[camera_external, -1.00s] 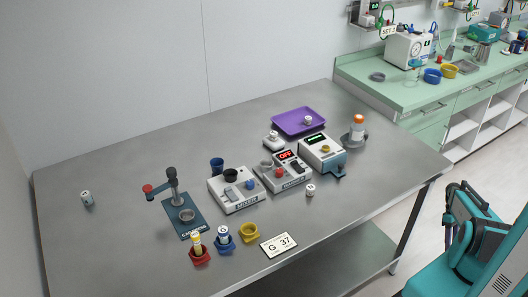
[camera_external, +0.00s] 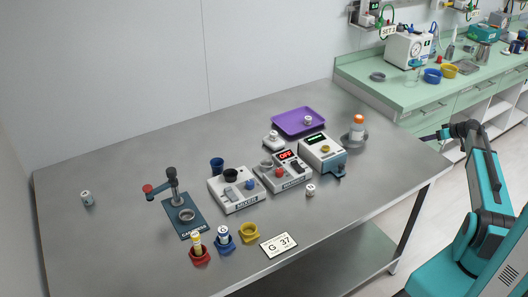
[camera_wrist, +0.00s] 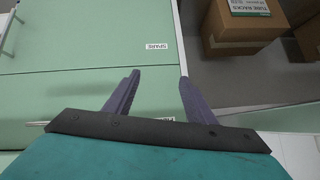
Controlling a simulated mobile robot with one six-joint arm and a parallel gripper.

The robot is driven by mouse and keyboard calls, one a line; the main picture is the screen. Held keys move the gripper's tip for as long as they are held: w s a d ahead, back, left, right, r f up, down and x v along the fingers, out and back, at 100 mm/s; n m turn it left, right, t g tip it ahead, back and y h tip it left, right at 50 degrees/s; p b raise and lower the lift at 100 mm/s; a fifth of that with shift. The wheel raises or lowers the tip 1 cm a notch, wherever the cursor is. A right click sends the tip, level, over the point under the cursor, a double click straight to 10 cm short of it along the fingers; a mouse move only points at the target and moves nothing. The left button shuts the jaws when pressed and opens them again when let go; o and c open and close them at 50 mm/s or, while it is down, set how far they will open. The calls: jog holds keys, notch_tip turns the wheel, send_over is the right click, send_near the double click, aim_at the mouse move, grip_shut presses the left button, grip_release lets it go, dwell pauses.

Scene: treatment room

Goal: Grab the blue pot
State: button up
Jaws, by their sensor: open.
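A dark blue pot (camera_external: 217,166) stands upright on the steel table, behind the white mixer (camera_external: 236,192). A blue holder (camera_external: 224,245) with a white-capped vial in it sits at the table's front, between a red and a yellow one. A blue bowl (camera_external: 432,76) stands on the green counter at the back right. My gripper shows in the wrist view (camera_wrist: 159,78) with its two purple fingers apart and nothing between them. In the external view its dark end (camera_external: 428,138) is beyond the table's right edge, far from the dark blue pot.
A press (camera_external: 175,195) stands left of the mixer. A device with a red OFF display (camera_external: 287,172), a purple tray (camera_external: 300,121) and an orange-capped bottle (camera_external: 358,127) are to the right. The wrist view shows green cabinet fronts (camera_wrist: 90,40) and a cardboard box (camera_wrist: 238,28).

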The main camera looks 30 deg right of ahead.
jog(key=w+a+r+m+t+y+p, duration=0.1)
jog(key=w+r+t, duration=0.35)
jog(key=r, duration=0.95)
jog(key=w+a+r+t+p, duration=0.1)
jog(key=w+a+r+t, duration=0.1)
jog(key=w+r, duration=0.85)
jog(key=w+a+f+n+g+y, duration=0.1)
jog(key=w+a+n+g+y, duration=0.2)
jog(key=a, duration=1.1)
jog(key=w+a+n+y+p, duration=0.1)
jog(key=w+a+n+y, duration=0.3)
jog(key=a, duration=0.9)
jog(key=w+a+f+n+g+y, duration=0.15)
jog(key=w+a, duration=0.45)
jog(key=a, duration=0.8)
jog(key=s+a+f+n+g, duration=0.1)
jog(key=s+a+n+g, duration=0.1)
jog(key=a, duration=1.1)
jog(key=s+a+f+n+g+y+p, duration=0.1)
jog(key=s+a+f+n+g, duration=0.1)
jog(key=a, duration=1.2)
jog(key=s+a+f+n+g+y, duration=0.1)
jog(key=s+a+n+g, duration=0.2)
jog(key=a, duration=1.1)
jog(key=shift+s+f+n+g+y, duration=0.25)
jog(key=shift+f+n+g, duration=0.15)
jog(key=shift+n+g, duration=0.5)
jog(key=shift+s+a, duration=0.1)
